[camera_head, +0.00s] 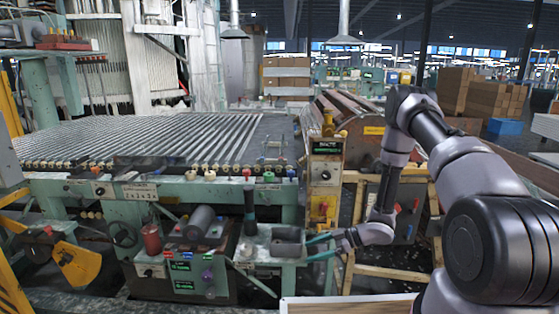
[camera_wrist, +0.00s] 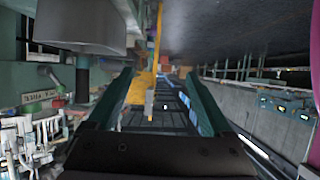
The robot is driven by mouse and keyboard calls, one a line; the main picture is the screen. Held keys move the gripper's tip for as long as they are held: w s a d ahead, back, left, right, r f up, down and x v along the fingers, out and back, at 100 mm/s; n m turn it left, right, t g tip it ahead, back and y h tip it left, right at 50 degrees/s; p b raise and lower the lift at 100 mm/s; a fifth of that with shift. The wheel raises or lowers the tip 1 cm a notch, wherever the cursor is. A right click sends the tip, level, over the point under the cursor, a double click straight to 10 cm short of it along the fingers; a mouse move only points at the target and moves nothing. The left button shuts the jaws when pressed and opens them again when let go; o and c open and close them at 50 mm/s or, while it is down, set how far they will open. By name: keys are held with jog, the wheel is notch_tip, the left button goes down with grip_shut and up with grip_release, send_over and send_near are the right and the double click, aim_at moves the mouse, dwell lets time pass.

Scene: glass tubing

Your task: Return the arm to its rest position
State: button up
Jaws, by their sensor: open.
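My arm reaches in from the right side of the head view, bends down, and ends low in the middle. My gripper (camera_head: 312,248) has two teal fingers pointing left, just beside a small dark grey open box (camera_head: 288,249) on the green machine's front ledge. I cannot tell whether the fingers touch it. In the wrist view my gripper (camera_wrist: 160,92) has its fingers spread wide apart with nothing held between them.
A green machine with a bed of glass tubes (camera_head: 180,140) fills the left. A control panel (camera_head: 326,172) stands close behind my gripper. A wooden-edged surface (camera_head: 345,304) lies below at the front. Brown boxes (camera_head: 490,95) are stacked far right.

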jog(key=w+d+r+m+t+h, duration=0.2)
jog(key=w+d+r+t+h, duration=0.15)
jog(key=w+r, duration=0.4)
jog(key=w+d+r+m+t+h, duration=0.25)
jog(key=w+d+r, duration=0.3)
jog(key=r, duration=0.35)
jog(key=d+r+m+t+h, duration=0.1)
jog(key=d+r+m+h, duration=0.2)
jog(key=r, duration=0.5)
jog(key=d+r+m+t+h, duration=0.15)
jog(key=d+r, duration=0.25)
jog(key=r, duration=0.4)
jog(key=s+d+r+m+h, duration=0.2)
jog(key=s+r+m, duration=0.2)
jog(key=s+r, duration=0.3)
jog(key=s+d+r+m+h, duration=0.2)
jog(key=s+r+m, duration=0.1)
jog(key=s+r, duration=0.35)
jog(key=s+a+r+m+y, duration=0.1)
jog(key=s+a+m, duration=0.1)
jog(key=s, duration=0.4)
jog(key=s+a+r+m+g+y, duration=0.1)
jog(key=s+a+r, duration=0.1)
jog(key=s, duration=0.5)
jog(key=s+a+r+m+g+y, duration=0.1)
jog(key=s+a+r+m, duration=0.1)
jog(key=s, duration=0.5)
jog(key=shift+s+a+r+m, duration=0.2)
jog(key=shift+a+r+m, duration=0.05)
jog(key=shift+a+m, duration=0.05)
